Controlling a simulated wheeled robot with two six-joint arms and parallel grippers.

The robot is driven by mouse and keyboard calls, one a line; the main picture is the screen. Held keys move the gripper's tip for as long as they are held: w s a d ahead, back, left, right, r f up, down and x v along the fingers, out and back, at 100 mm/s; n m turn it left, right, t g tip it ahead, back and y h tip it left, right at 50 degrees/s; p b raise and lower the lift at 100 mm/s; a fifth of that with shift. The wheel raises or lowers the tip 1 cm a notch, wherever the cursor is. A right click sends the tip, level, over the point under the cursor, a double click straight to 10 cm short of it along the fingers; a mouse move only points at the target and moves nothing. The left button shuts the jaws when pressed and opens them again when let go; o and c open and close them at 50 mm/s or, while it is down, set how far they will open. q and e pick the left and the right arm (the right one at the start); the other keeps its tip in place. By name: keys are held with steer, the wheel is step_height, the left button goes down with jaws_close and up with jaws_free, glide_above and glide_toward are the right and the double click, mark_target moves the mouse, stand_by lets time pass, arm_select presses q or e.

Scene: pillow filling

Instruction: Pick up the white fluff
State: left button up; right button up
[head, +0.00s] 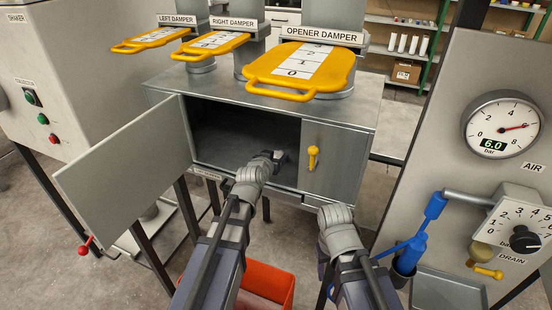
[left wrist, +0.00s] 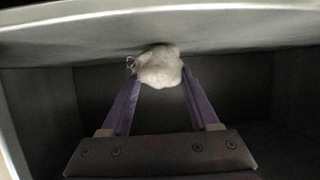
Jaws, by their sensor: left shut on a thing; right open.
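The white fluff (left wrist: 159,66) is a small rounded whitish lump in the left wrist view, between the two purple fingertips. My left gripper (left wrist: 157,84) is shut on it, inside the dark steel cabinet. In the head view my left gripper (head: 274,157) reaches through the open left doorway of the cabinet (head: 250,180); the fluff is too small to make out there. My right gripper (head: 337,214) is open, outside the cabinet, below and in front of its right door. Its fingers are mostly hidden behind the wrist.
The cabinet's left door (head: 130,170) stands swung open; the right door (head: 328,160) with a yellow handle is shut. Yellow damper handles (head: 300,75) sit above. An orange bin (head: 268,283) stands below. A gauge panel (head: 505,125) and a blue tool (head: 420,235) are at right.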

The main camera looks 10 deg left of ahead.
mark_target(275, 157)
arm_select(q)
steer(key=shift+r, duration=0.15)
step_height(275, 157, up, 10)
steer(key=p, duration=1)
